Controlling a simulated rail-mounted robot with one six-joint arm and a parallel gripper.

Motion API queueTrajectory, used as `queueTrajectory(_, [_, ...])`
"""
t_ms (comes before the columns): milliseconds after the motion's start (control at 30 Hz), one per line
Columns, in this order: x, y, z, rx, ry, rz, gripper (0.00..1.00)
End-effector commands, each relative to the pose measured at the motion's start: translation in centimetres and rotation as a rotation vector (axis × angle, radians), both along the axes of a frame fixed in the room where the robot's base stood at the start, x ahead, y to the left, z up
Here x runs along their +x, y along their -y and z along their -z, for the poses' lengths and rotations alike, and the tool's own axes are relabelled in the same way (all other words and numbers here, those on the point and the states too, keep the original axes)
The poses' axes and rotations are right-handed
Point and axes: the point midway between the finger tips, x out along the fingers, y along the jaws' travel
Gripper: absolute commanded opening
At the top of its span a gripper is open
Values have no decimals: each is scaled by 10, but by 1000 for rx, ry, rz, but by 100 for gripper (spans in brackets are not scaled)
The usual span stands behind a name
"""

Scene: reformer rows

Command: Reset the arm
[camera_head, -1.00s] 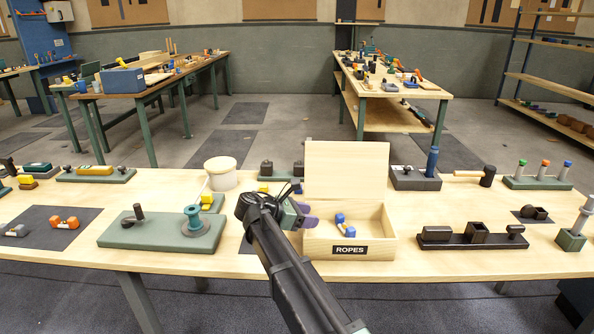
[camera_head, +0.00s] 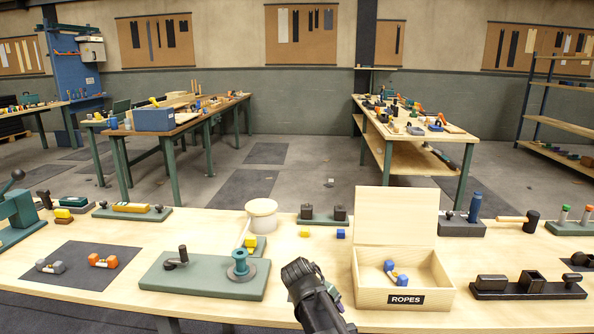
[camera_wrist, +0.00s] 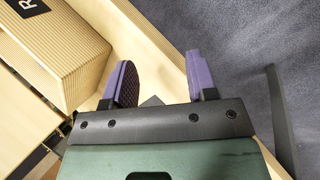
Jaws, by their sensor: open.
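My arm (camera_head: 315,296) rises from the bottom edge of the head view, in front of the bench and left of the ROPES box (camera_head: 372,292). In that view the arm hides most of my gripper; only a bit of purple shows at its right. In the wrist view my gripper (camera_wrist: 160,82) has its two purple fingers apart with nothing between them. It points down past the bench edge, over light wood and dark floor. The box wall (camera_wrist: 62,50) is at the upper left there, apart from the fingers.
The open box holds a blue-and-yellow piece (camera_head: 396,273). Left stands a green plate with a spool (camera_head: 240,264); behind are a round pale tub (camera_head: 262,215), a yellow block (camera_head: 304,234) and a blue block (camera_head: 341,234). A dark rack (camera_head: 528,287) is at right.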

Motion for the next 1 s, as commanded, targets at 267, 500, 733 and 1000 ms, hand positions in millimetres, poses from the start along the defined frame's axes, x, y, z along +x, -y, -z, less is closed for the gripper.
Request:
queueTrajectory(267, [-139, 60, 21, 505, 40, 624, 53])
queueTrajectory(500, [-138, 87, -59, 509, 54, 688, 53])
queueTrajectory(733, [-138, 87, -128, 507, 54, 685, 53])
queueTrajectory(1000, [-137, 87, -134, 506, 54, 684, 53])
